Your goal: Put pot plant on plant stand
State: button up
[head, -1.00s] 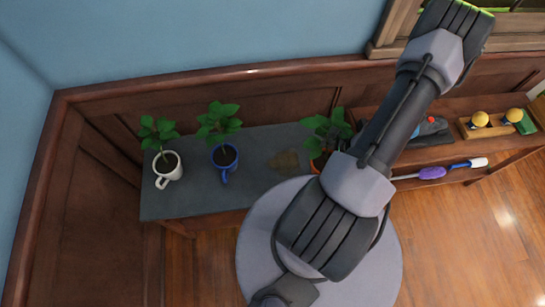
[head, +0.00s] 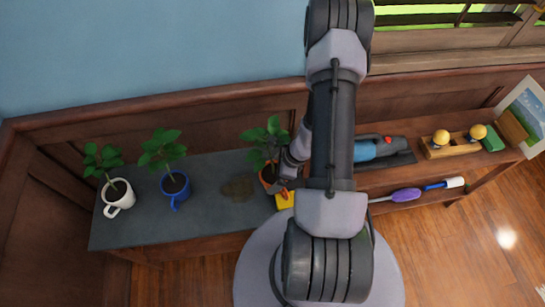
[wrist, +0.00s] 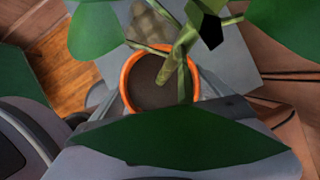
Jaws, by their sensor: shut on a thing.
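The pot plant in an orange pot (head: 267,178) stands at the right end of the row of plants in the head view. My gripper (head: 276,184) is shut on this pot from its right side. In the wrist view the orange pot's rim (wrist: 128,82), dark soil and stem are close up, and large leaves hide much of my gripper. The grey-topped stand (head: 215,215) lies under and left of the pot. I cannot tell whether the pot touches it.
A white mug plant (head: 119,198) and a blue mug plant (head: 176,190) stand on the grey top. A brown patch (head: 238,187) lies between them and the orange pot. A yellow item (head: 284,201) is just below the pot. A shelf with a blue tool (head: 376,148) is at right.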

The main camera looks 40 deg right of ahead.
jog(key=shift+w+d+f, duration=0.7)
jog(key=shift+w+d, duration=0.2)
jog(key=shift+d, duration=0.35)
jog(key=shift+w+d+f, duration=0.75)
jog(key=shift+w+d, duration=0.2)
jog(key=shift+d, duration=0.25)
jog(key=shift+w+d+f, duration=0.7)
jog(key=shift+w+d, duration=0.2)
jog(key=shift+d, duration=0.35)
jog(key=shift+f, duration=0.1)
